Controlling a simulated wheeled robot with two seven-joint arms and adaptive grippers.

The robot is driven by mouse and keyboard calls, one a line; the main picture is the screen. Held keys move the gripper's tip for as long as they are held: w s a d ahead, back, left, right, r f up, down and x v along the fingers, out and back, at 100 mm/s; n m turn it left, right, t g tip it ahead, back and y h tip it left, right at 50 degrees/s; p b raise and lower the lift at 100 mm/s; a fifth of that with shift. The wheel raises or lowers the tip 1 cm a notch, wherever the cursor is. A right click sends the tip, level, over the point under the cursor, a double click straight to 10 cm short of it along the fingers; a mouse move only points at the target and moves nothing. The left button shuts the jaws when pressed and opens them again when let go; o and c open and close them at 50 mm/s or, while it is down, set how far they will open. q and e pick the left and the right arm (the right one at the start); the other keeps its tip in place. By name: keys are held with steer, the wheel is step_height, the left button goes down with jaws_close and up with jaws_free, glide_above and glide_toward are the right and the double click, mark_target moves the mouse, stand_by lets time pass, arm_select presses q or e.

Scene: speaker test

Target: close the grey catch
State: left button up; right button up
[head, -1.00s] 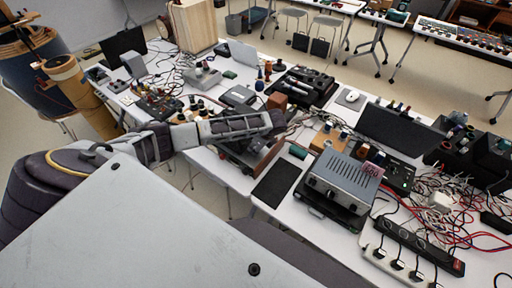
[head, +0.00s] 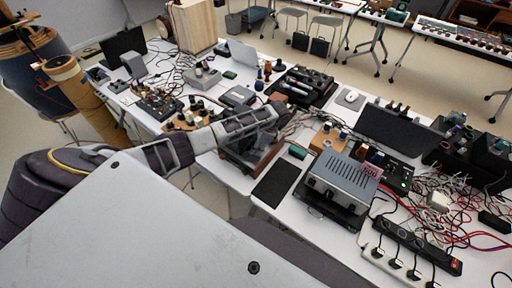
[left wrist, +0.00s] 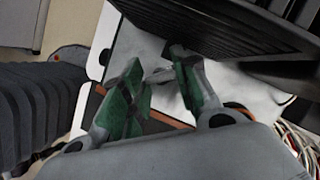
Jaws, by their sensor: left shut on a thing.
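In the left wrist view, my left gripper (left wrist: 157,73) has two grey fingers with green pads closed in on a small grey piece (left wrist: 161,77). This looks like the grey catch, but the fingers hide most of it and its position is hard to read. The fingers are beside a dark ribbed housing (left wrist: 225,32). In the head view, my left arm reaches from the left across the bench, and its wrist (head: 268,140) is above the gear at the middle. The fingertips and catch are too small or hidden to make out there. My right gripper is not in view.
A power strip (head: 415,245) and tangled red and white cables lie at the right. Small devices crowd the bench to the left. A black bellows-like part (left wrist: 40,100) shows in the wrist view.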

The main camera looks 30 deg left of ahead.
arm_select(q)
steer(key=n+g+h, duration=0.1)
steer(key=n, duration=0.3)
steer(key=shift+w+n, duration=0.1)
steer(key=shift+n, duration=0.2)
steer(key=n+h, duration=0.1)
steer(key=n, duration=0.3)
steer(key=shift+w+a+r+g+h, duration=0.1)
steer(key=shift+a+g+h, duration=0.05)
steer(key=shift+g+h, duration=0.25)
steer(key=o, duration=1)
steer(key=shift+v, duration=4)
